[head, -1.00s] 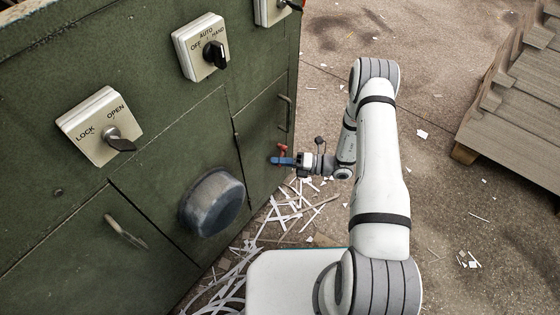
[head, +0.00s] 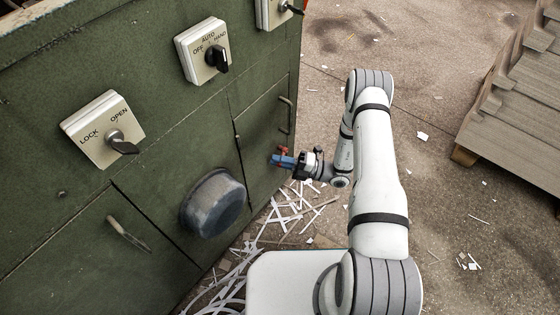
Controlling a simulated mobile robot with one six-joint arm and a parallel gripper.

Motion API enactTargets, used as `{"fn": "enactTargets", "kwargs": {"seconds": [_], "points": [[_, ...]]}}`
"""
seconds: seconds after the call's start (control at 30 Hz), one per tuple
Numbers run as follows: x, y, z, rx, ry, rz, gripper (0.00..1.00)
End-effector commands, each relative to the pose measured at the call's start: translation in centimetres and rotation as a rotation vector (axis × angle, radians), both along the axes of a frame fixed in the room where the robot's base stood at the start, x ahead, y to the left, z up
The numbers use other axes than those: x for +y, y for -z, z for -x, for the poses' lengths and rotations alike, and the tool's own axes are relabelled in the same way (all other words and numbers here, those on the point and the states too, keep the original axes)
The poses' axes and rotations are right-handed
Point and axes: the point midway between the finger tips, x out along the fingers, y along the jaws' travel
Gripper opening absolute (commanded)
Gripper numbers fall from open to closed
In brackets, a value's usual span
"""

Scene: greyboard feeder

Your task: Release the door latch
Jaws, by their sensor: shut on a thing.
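The green cabinet's right-hand door (head: 262,118) is shut and has a dark pull handle (head: 286,114). A small red latch (head: 283,150) sits low on this door, partly hidden by my gripper. My gripper (head: 281,160) has blue fingers and is at the latch, shut on it. The fingers cover most of the latch, so its exact angle is hard to tell.
A LOCK/OPEN switch (head: 104,130), an OFF/AUTO/HAND switch (head: 203,48) and a round dark knob (head: 213,203) stick out from the cabinet. Paper strips (head: 290,215) litter the floor. A wooden pallet (head: 515,120) lies at right; floor between is open.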

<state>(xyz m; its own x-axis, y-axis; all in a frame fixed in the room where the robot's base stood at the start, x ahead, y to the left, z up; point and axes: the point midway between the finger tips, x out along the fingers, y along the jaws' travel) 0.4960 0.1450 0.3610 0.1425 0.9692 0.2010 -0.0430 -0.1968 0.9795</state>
Motion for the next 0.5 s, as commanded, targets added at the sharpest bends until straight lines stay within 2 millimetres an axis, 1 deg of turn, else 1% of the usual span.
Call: {"fn": "enactTargets", "kwargs": {"seconds": [0.07, 0.1, 0.33, 0.5], "points": [[-0.06, -0.04, -0.09, 0.000, 0.003, 0.000, 0.00], [-0.07, -0.05, -0.10, -0.001, 0.003, 0.000, 0.14], [-0.05, -0.03, -0.06, -0.002, 0.002, 0.000, 0.33], [-0.03, -0.02, -0.04, -0.002, 0.001, 0.001, 0.34]]}}
